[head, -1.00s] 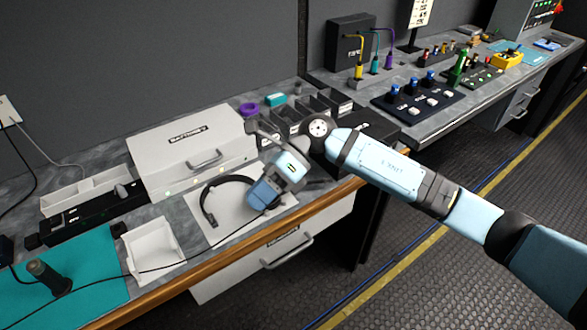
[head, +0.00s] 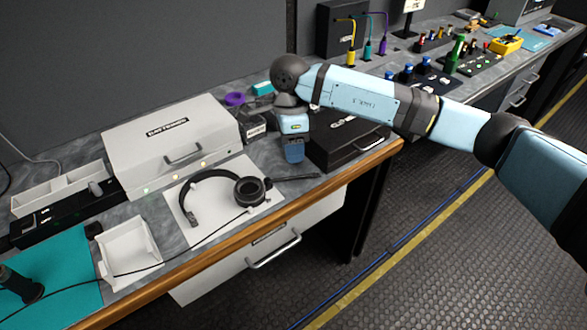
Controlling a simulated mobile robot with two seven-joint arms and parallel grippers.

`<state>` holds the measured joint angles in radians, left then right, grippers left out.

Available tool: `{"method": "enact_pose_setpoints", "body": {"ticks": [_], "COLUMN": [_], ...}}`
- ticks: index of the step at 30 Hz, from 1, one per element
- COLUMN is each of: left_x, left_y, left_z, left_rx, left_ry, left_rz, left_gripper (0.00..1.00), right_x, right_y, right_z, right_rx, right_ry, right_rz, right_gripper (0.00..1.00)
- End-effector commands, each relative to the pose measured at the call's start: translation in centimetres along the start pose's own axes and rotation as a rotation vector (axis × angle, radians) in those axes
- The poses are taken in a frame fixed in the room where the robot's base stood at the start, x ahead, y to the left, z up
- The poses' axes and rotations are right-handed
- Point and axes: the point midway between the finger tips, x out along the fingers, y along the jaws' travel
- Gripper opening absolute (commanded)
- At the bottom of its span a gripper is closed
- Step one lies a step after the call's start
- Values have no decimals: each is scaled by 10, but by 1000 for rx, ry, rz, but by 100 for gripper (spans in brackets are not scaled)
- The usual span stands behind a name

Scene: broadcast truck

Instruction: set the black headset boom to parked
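The black headset (head: 209,178) lies on a white mat (head: 228,221) at the front of the grey workbench. Its round earcup (head: 251,191) is at the right end of the headband, with a second end at lower left. The thin black boom (head: 292,179) sticks out to the right from the earcup, past the mat. My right gripper (head: 294,155) points down behind the boom, apparently apart from it. Its fingers are seen from the side, so I cannot tell whether they are open. My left gripper is not in view.
A black case (head: 345,140) stands right of my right gripper. A white battery box (head: 172,141) is behind the headset, and a white tray (head: 130,249) is to its left. The wooden bench edge (head: 225,244) runs in front, with a drawer below.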

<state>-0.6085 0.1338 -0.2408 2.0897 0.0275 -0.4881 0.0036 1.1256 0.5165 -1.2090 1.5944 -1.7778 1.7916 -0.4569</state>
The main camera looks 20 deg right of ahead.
Motion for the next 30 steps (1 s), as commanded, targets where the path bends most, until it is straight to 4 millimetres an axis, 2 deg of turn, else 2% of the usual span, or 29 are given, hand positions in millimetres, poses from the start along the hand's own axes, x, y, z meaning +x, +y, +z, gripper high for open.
{"method": "enact_pose_setpoints", "body": {"ticks": [3,9,21,22,26,27,30], "left_x": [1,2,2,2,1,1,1], "left_y": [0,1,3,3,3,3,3], "left_z": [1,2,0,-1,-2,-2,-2], "left_rx": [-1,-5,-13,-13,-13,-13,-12], "left_ry": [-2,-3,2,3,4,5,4], "left_rz": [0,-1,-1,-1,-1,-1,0], "left_gripper": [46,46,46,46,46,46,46], "right_x": [25,50,59,59,59,59,58], "right_y": [0,0,0,0,0,0,0], "right_z": [0,0,0,0,0,0,0], "right_rx": [1,0,0,0,0,0,0], "right_ry": [0,-1,-2,-2,-2,-2,-2], "right_rz": [3,2,-1,-1,-1,0,0], "right_gripper": [35,35,35,33,3,0,0]}}
